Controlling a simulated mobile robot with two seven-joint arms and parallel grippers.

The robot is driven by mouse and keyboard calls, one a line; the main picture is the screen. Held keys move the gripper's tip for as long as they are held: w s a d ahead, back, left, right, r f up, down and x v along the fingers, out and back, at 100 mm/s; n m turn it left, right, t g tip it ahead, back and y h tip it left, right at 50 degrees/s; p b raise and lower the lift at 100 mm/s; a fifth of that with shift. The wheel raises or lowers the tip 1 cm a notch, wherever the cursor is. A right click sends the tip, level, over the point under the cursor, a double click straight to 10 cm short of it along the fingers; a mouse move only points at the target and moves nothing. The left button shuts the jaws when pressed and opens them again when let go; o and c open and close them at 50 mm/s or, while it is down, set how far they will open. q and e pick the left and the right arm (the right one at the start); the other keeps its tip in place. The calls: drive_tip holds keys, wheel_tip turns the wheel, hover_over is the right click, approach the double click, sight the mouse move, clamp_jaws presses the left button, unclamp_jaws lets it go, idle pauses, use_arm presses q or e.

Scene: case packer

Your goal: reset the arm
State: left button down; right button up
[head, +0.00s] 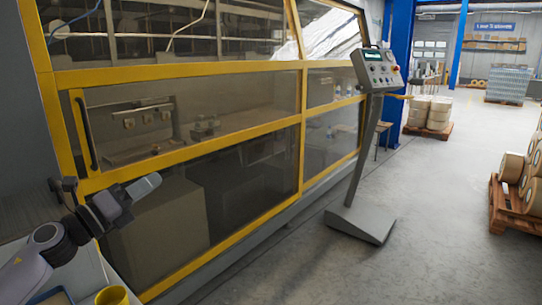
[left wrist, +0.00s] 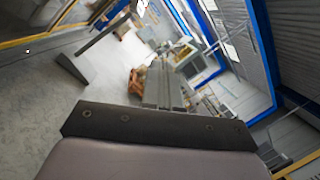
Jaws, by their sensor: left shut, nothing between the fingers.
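My left gripper (head: 152,181) is at the lower left of the head view, at the end of my bent left arm. It is shut and empty, and points right and slightly up. It is in front of the lower panels of the yellow-framed case packer (head: 178,72), with no contact that I can make out. In the left wrist view a dark bar with a rounded grey-mauve part below it fills the bottom; the fingertips cannot be made out there. My right gripper is in neither view.
A control panel (head: 377,70) stands on a slanted post with a grey foot (head: 360,226). Wooden pallets with rolls (head: 517,208) are at the right. A yellow round container (head: 113,295) is below my left arm. The concrete floor (head: 440,190) between is clear.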

use_arm(q)
drive_tip(key=s+f+n+g+y, duration=0.2)
drive_tip(key=s+f+n+y, duration=0.6)
drive_tip(key=f+n, duration=0.5)
drive_tip(key=s+f+n+g+y, duration=0.1)
drive_tip(key=s+f+n+y, duration=0.5)
drive_tip(key=s+f+n, duration=0.6)
drive_tip(key=s+d+f+n+g+h, duration=0.1)
drive_tip(key=s+f+n+g, duration=0.3)
drive_tip(key=s, duration=0.6)
drive_tip(key=s+d+f+n+g+h, duration=0.15)
drive_tip(key=s+n+g, duration=0.35)
drive_tip(key=s, duration=0.5)
drive_tip(key=w+d+f+m+t+h, duration=0.1)
drive_tip(key=w+d+f+t, duration=0.2)
drive_tip(key=w+f+t, duration=0.3)
drive_tip(key=shift+w+f+m, duration=0.3)
drive_tip(key=shift+w+f, duration=0.35)
drive_tip(key=shift+f, duration=1.2)
drive_tip(key=shift+a, duration=0.2)
